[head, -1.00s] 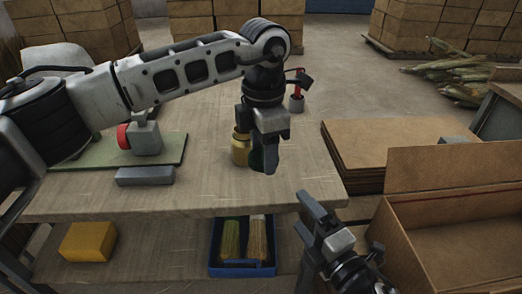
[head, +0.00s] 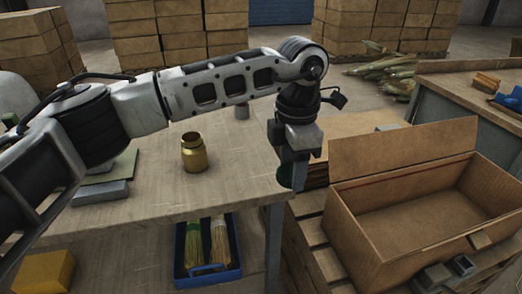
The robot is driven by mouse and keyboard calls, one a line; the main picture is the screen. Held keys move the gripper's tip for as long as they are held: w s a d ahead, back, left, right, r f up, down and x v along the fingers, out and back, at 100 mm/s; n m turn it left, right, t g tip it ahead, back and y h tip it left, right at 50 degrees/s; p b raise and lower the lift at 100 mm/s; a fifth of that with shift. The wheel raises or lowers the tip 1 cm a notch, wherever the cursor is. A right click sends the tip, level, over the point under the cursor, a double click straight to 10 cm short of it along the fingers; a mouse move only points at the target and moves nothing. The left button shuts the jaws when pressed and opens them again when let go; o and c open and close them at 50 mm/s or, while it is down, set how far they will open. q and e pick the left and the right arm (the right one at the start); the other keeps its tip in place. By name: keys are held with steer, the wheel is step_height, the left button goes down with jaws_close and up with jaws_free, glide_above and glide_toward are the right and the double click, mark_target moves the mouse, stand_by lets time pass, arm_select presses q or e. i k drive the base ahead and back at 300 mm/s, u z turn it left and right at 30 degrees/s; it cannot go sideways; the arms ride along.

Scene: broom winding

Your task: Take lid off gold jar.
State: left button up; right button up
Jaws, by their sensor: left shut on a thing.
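The gold jar (head: 194,155) stands upright on the wooden workbench (head: 150,209), and its open neck shows with no lid on it. My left gripper (head: 292,180) is shut on a dark green lid (head: 285,175), mostly hidden by the fingers. It holds the lid to the right of the jar, by the bench's right edge and apart from the jar. My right gripper (head: 447,273) is at the lower right, in front of the cardboard box; its fingers do not show clearly enough to tell their opening.
An open cardboard box (head: 385,214) stands right of the bench on a wooden pallet. A blue tray (head: 208,276) with brush heads and a yellow block (head: 45,272) lie below the benchtop. A second table (head: 460,93) is at the right.

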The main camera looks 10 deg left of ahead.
mark_target(194, 148)
steer(key=z, duration=3.05)
steer(key=k, duration=1.4)
steer(key=u, duration=1.55)
steer(key=i, duration=0.5)
